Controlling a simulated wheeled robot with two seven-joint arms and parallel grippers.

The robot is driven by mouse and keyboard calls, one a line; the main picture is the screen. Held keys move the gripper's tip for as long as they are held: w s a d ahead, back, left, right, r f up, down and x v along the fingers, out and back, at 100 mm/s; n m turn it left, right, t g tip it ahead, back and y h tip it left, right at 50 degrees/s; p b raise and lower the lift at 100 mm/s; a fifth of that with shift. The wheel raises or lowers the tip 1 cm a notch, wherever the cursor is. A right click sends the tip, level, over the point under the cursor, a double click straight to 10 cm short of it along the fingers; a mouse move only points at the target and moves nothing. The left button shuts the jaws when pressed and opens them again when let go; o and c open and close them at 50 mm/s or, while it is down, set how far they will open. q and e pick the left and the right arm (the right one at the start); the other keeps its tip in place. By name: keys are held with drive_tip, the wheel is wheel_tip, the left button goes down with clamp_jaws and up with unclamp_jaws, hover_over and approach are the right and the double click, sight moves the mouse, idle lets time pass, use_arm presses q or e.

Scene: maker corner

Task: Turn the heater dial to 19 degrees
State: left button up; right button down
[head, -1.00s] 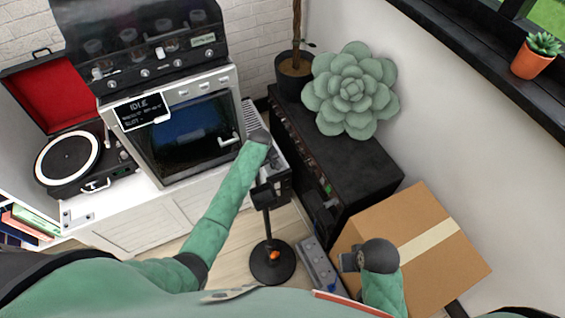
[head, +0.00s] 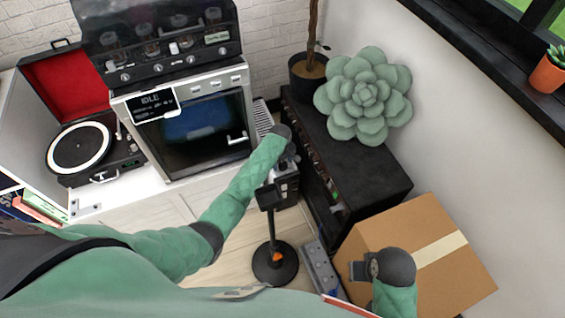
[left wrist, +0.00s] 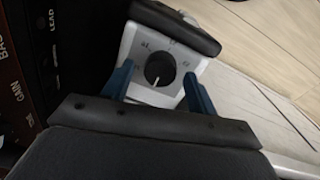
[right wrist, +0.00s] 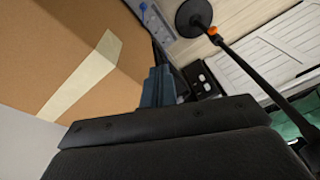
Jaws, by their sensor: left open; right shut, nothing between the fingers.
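The heater dial (left wrist: 160,68) is a round black knob with a pale pointer line, on a white panel (left wrist: 148,92) with small numbers around it. In the left wrist view the pointer line runs down from the knob's middle; the numbers are too small to read surely. My left gripper (left wrist: 159,70) is open, one blue finger on each side of the knob, with gaps visible. In the head view my left arm and gripper (head: 281,172) hide the dial; a pale slatted body (head: 262,114) shows behind. My right gripper (right wrist: 157,84) is shut and empty, near the cardboard box.
A black amplifier cabinet (head: 362,175) with knobs stands right beside my left gripper, a succulent (head: 364,95) on top. A cardboard box (head: 425,235) is near my right gripper.

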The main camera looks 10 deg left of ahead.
use_arm(q)
drive_tip(key=shift+f, duration=0.25)
drive_tip(key=c, duration=1)
